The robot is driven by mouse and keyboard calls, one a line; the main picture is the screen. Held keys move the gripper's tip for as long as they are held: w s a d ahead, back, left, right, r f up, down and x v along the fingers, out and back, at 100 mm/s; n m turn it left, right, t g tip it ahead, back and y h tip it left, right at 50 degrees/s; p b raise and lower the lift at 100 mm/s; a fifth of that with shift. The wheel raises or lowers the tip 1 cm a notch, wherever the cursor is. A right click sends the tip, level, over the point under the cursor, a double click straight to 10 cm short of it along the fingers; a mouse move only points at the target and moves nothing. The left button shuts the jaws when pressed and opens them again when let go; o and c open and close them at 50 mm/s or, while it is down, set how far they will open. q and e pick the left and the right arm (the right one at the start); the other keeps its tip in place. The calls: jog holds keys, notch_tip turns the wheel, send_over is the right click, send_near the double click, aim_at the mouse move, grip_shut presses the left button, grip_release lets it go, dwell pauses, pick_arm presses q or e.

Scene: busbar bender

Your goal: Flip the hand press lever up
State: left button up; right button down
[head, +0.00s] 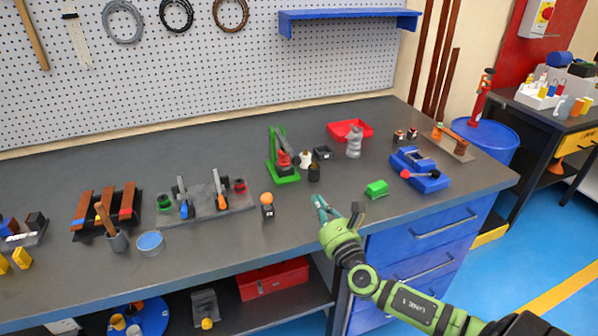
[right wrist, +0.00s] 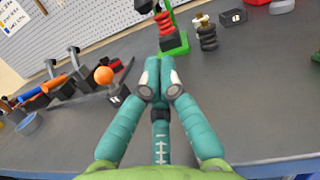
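A green hand press (head: 283,160) with a red part at its middle stands upright on the dark workbench (head: 345,185). Its lower part shows at the top of the right wrist view (right wrist: 172,30). I cannot make out its lever clearly. My right gripper (head: 318,203) is over the bench near its front edge, in front of and to the right of the press and apart from it. In the right wrist view its teal fingers (right wrist: 160,75) come together at the tips with nothing between them. My left gripper is not in view.
A black block with an orange ball (head: 267,205) stands left of my right gripper. A green block (head: 376,188) and a blue device with a red knob (head: 425,172) lie to the right. Small dark and brass parts (head: 314,172) stand beside the press.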

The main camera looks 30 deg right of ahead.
jog(key=shift+s+r, duration=0.1)
jog(key=shift+s, duration=0.2)
jog(key=x, duration=0.5)
jog(key=shift+w+r+p, duration=0.1)
jog(key=shift+w+p, duration=0.15)
jog(key=shift+p, duration=0.1)
jog(key=x, duration=0.3)
jog(key=shift+w+d, duration=0.1)
jog(key=shift+w, duration=0.5)
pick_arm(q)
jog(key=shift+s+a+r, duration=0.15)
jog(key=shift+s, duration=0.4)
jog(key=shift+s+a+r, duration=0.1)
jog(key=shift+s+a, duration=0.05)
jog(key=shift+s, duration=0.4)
pick_arm(e)
jog(key=shift+w+d, duration=0.1)
jog(key=shift+w, duration=0.1)
